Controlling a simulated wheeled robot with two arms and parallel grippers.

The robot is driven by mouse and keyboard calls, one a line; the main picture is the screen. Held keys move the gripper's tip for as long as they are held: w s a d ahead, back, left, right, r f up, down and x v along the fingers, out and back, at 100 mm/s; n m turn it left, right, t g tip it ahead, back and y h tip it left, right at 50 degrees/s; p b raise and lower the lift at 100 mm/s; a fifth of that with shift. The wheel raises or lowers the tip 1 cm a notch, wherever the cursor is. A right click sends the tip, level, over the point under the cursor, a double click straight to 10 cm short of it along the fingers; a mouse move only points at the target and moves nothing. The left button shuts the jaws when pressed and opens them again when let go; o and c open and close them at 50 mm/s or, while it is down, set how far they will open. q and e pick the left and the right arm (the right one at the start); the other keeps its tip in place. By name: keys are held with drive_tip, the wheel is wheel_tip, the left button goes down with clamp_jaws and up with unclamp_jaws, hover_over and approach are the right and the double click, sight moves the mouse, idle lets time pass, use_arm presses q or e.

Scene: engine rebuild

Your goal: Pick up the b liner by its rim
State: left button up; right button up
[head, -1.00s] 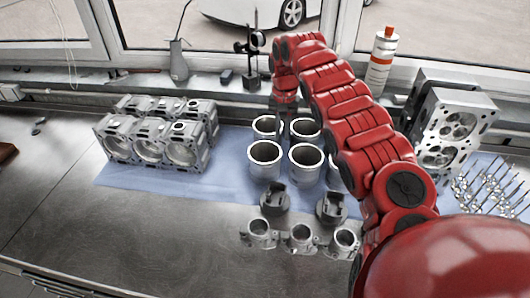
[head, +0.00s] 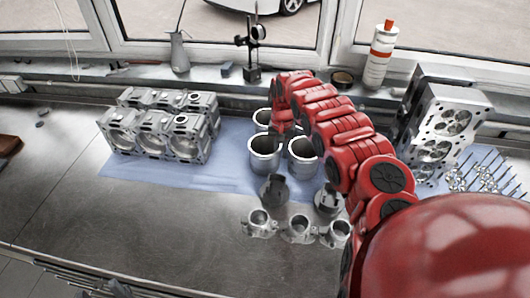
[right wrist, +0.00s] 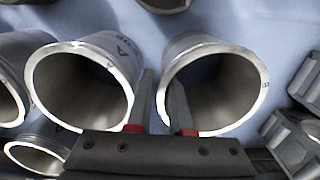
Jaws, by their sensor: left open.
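Several grey metal cylinder liners stand upright on the blue cloth (head: 200,180). In the head view, a front left liner (head: 264,165) and a front right liner (head: 304,165) show beside my right gripper (head: 280,132), which my red arm partly hides. In the right wrist view, my right gripper (right wrist: 162,75) has its fingers apart. The left rim of the right-hand liner (right wrist: 215,85) lies between them; contact is unclear. Another liner (right wrist: 85,85) is just left of the fingers.
An engine block (head: 160,128) stands left of the liners. Pistons (head: 273,188) and small ring-ended parts (head: 300,230) are in front. A cylinder head (head: 445,130) and valves (head: 478,175) are at right. The bench front left is clear.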

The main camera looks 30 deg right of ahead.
sight(279, 167)
drive_tip(key=shift+w+a+f, duration=0.1)
drive_tip(key=shift+f, duration=0.1)
drive_tip(key=shift+f+p, duration=0.65)
drive_tip(key=shift+f, duration=0.1)
drive_tip(key=shift+w+f, duration=0.1)
drive_tip(key=shift+f, duration=1.6)
clamp_jaws()
